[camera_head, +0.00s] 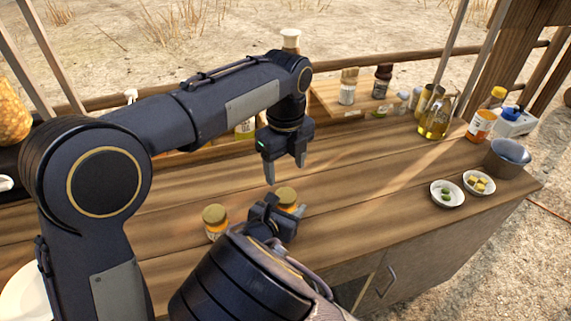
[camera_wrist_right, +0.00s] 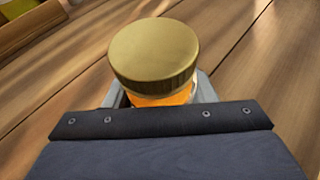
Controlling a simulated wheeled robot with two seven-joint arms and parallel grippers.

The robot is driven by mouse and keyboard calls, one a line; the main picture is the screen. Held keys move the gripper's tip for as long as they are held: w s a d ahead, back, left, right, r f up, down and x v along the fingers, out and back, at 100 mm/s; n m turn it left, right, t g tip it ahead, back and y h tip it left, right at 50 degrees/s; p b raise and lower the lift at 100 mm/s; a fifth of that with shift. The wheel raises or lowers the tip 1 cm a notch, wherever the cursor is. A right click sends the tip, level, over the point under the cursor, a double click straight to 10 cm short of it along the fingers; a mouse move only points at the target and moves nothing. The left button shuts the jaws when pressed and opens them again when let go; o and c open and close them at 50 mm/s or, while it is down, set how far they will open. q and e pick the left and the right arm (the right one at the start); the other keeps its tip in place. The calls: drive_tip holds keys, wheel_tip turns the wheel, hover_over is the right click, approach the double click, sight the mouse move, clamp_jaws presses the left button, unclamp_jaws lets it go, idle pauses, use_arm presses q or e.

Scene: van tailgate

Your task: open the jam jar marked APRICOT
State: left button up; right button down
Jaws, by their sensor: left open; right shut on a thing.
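A jam jar (camera_head: 287,196) with a gold lid and orange contents stands upright on the wooden counter. My right gripper (camera_head: 276,214) is shut on its body from the near side. In the right wrist view the gold lid (camera_wrist_right: 153,55) sits on the jar, with the orange glass below it between the fingers. No label text is readable. My left gripper (camera_head: 286,174) is open and empty, pointing down just above this jar's lid, apart from it. A second gold-lidded jar (camera_head: 214,217) stands to the left; its label is not readable either.
Small white bowls (camera_head: 446,193) and a grey pot (camera_head: 507,158) stand at the right. An oil jug (camera_head: 435,118) and a sauce bottle (camera_head: 484,115) are behind them. A raised shelf (camera_head: 330,98) holds spice jars. The counter right of the held jar is clear.

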sight(286, 195)
use_arm(q)
drive_tip(key=m, duration=0.6)
drive_tip(key=shift+m, duration=1.1)
drive_tip(key=shift+f, duration=0.15)
drive_tip(key=shift+m, duration=0.3)
wheel_tip(286, 195, down, 8)
drive_tip(key=shift+r, duration=0.15)
drive_tip(key=c, duration=1)
drive_tip(key=n, duration=0.7)
